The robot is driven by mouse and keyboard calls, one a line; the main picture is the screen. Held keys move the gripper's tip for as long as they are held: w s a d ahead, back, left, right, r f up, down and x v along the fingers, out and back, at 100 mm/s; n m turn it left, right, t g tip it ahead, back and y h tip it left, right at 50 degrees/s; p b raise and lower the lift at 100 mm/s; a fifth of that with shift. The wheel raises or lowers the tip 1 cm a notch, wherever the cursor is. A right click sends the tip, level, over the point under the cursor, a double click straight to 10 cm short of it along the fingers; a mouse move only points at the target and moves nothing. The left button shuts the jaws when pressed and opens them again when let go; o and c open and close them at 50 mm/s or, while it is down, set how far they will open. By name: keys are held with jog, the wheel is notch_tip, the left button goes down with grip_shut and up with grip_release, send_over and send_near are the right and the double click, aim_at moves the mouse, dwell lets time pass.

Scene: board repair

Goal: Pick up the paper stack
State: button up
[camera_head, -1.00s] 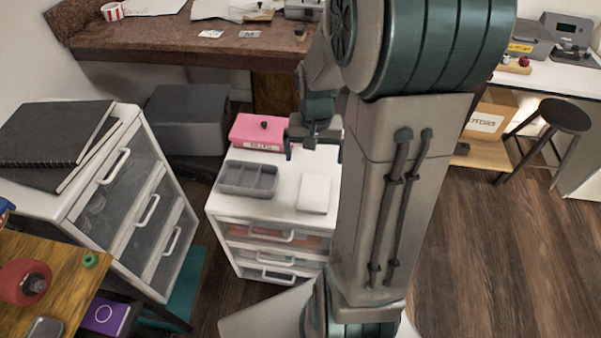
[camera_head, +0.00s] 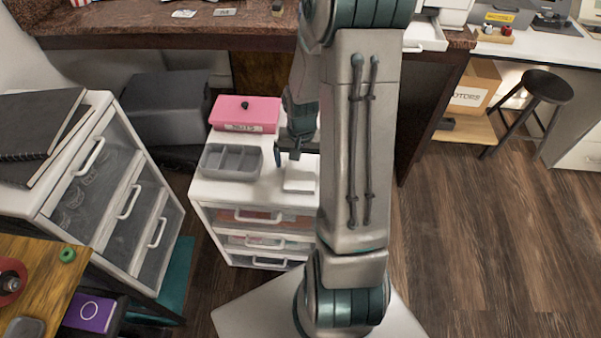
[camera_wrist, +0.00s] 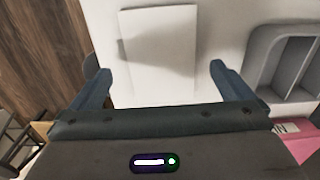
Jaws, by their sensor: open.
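The paper stack (camera_head: 299,178) is a small white block lying on top of the white drawer unit, near its right side. It also shows in the wrist view (camera_wrist: 160,50), where it lies just beyond and between the two fingers. My gripper (camera_head: 287,156) is open and empty, with its fingers pointing down above the far edge of the stack. In the wrist view my gripper (camera_wrist: 158,82) has its fingers spread wider than the stack. My arm hides part of the unit's right side in the head view.
A grey divided tray (camera_head: 231,161) sits left of the stack on the white drawer unit (camera_head: 250,190). A pink box (camera_head: 245,113) stands behind it. A larger drawer unit (camera_head: 100,190) with black notebooks is at left. A brown counter (camera_head: 150,25) runs behind.

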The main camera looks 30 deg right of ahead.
aim_at(300, 170)
jog(key=f, duration=0.3)
jog(key=shift+w+f, duration=0.25)
jog(key=shift+f, duration=0.05)
jog(key=c, duration=1.1)
jog(key=shift+r, duration=0.1)
